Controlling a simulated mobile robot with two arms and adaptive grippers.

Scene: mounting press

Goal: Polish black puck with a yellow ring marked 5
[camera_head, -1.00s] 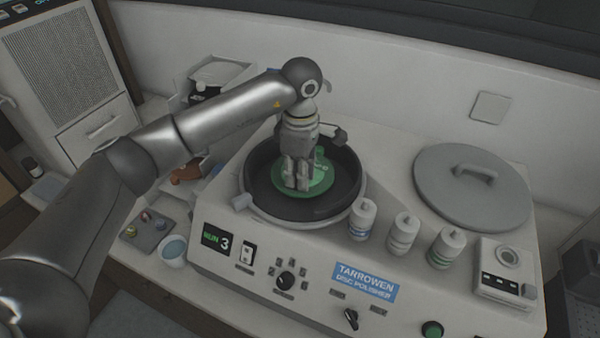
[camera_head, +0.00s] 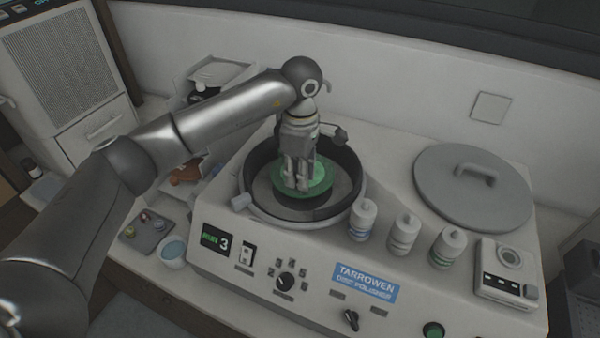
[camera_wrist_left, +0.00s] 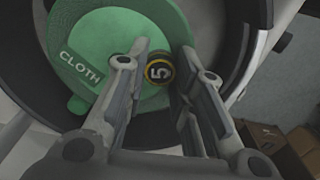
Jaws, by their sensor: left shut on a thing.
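My left gripper (camera_head: 298,186) reaches straight down into the round bowl (camera_head: 250,170) of the disc polisher. It is shut on the black puck (camera_wrist_left: 160,71) with a yellow ring marked 5, which shows between the fingertips in the left wrist view. The puck is over the green disc (camera_head: 318,180), lettered CLOTH in the left wrist view (camera_wrist_left: 82,68); the fingers hide whether it touches. The display (camera_head: 215,241) shows RUN, blurred, beside a 3. My right gripper is not in view.
The polisher's lid (camera_head: 478,195) lies on its right top. Several white bottles (camera_head: 403,234) stand in front of the bowl. A dial (camera_head: 286,282) is on the front panel. A small tray (camera_head: 146,232) with pucks and a cup of bluish liquid (camera_head: 173,251) are at the left.

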